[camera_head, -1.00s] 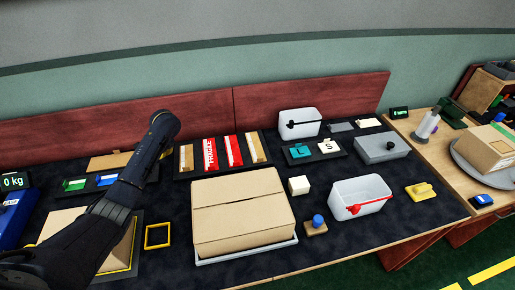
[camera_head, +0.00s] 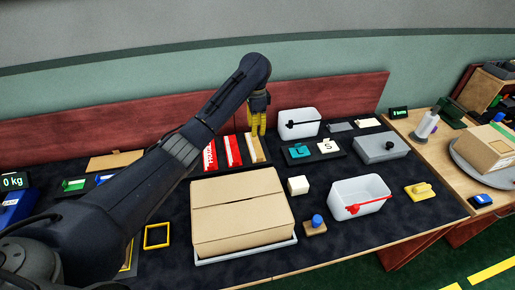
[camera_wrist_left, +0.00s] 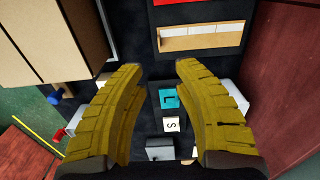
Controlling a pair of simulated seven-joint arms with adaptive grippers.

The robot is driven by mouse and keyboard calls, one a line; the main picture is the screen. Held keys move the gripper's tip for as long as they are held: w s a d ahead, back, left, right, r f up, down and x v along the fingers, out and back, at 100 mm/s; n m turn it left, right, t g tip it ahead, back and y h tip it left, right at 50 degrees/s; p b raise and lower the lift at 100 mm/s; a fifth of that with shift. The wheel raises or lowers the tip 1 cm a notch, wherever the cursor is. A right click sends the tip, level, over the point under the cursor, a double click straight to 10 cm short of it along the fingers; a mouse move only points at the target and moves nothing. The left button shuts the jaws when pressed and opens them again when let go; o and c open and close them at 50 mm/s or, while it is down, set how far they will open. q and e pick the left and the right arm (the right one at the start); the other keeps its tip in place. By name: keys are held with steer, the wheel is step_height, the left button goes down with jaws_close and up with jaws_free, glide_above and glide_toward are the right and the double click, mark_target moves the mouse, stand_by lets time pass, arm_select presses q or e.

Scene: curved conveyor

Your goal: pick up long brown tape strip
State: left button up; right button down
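A brown tape strip (camera_head: 256,150) lies at the right end of the dark strip tray (camera_head: 222,168). In the left wrist view the same strip (camera_wrist_left: 202,38) lies lengthwise in its slot, with a pale edge. My left gripper (camera_head: 257,128) points down over the far end of that strip. Its yellow fingers (camera_wrist_left: 160,72) are apart with nothing between them. The strip lies beyond the fingertips in the wrist view. Two red strips (camera_head: 232,151) lie beside it in the tray. My left arm hides the tray's left end. My right gripper is not in view.
A large closed carton (camera_head: 240,212) stands in front of the tray. White bins stand behind (camera_head: 299,122) and at the front right (camera_head: 359,196). A small tray with teal and white cards (camera_head: 313,152) is close on the right.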

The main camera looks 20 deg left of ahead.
arm_select(q)
glide_above(257, 159)
steer(key=f, duration=1.1)
steer(key=shift+w+a+f, duration=0.15)
steer(key=shift+a+f, duration=0.05)
steer(key=shift+d+f, duration=0.1)
steer(key=shift+f, duration=2.7)
jaws_close()
